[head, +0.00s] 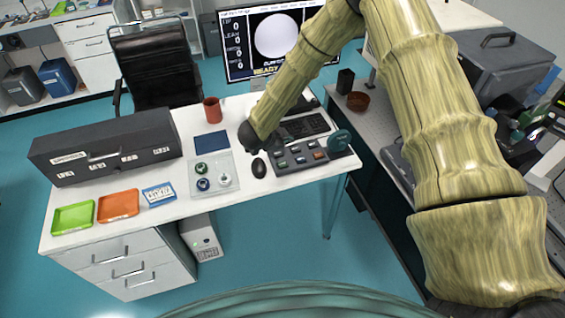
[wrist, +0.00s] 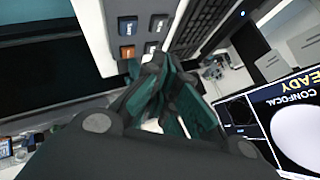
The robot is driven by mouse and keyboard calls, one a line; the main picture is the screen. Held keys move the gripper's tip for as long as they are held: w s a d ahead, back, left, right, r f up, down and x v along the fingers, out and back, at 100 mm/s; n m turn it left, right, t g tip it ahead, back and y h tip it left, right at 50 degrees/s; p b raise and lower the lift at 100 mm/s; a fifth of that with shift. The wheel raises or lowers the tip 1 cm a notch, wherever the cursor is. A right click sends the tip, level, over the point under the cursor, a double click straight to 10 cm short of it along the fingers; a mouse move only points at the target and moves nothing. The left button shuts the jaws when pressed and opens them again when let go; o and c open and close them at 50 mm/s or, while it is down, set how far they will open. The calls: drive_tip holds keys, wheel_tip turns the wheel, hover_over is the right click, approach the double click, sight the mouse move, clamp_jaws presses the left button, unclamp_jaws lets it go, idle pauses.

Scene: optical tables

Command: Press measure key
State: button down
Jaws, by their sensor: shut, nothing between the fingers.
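The grey key panel (head: 312,157) lies on the white desk, right of the mouse, with several small keys and a round teal part at its right. An orange-red key (head: 319,155) shows on it. In the wrist view, the panel carries a blue key, a grey key (wrist: 157,22), an orange-brown key (wrist: 127,52) and a dark key (wrist: 150,47). The labels are too small to read, so I cannot tell which is the measure key. My gripper (wrist: 152,62) is shut and empty, its tips close to the dark key; contact is unclear. The head view mostly hides the fingers.
A monitor (head: 273,38) reads READY and shows a white disc. A keyboard (head: 303,127) lies behind the panel. A black mouse (head: 259,168), a clear tray (head: 213,176) and a red mug (head: 212,110) are to the left. A grey bench stands at right.

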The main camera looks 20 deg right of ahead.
sight(285, 165)
drive_tip(key=shift+f, duration=0.2)
drive_tip(key=shift+f+b, duration=2.6)
drive_tip(key=shift+f, duration=1.65)
drive_tip(key=shift+f, duration=0.15)
drive_tip(key=shift+f, duration=0.25)
drive_tip(key=shift+f+b, duration=0.4)
drive_tip(key=shift+b, duration=0.1)
drive_tip(key=shift+r, duration=0.15)
drive_tip(key=shift+r+p, duration=0.55)
drive_tip(key=shift+r, duration=0.15)
drive_tip(key=shift+r+p, duration=1.5)
drive_tip(key=shift+r, duration=1)
